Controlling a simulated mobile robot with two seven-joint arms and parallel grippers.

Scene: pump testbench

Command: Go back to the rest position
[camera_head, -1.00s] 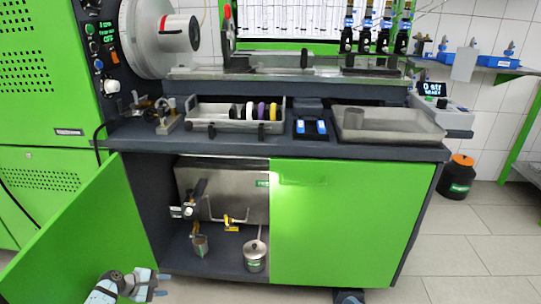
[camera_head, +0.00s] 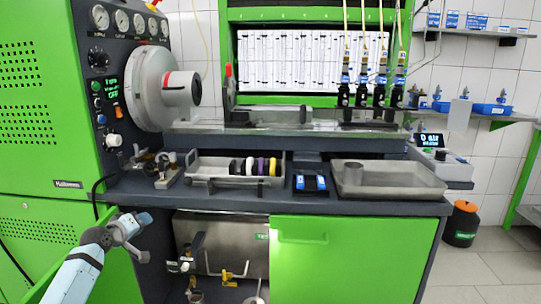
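My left gripper (camera_head: 146,238) is at the lower left, in front of the open green cabinet door (camera_head: 118,282). Its two fingers are apart and nothing shows between them. It is left of the open cabinet compartment and below the bench top's front edge. My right gripper is not in view.
The dark bench top (camera_head: 275,204) bears a tray with several coloured rings (camera_head: 218,182), a black and blue device (camera_head: 310,184) and a metal tray (camera_head: 390,192). A metal tank (camera_head: 215,252) stands in the open cabinet. A black canister (camera_head: 462,223) stands on the floor at right.

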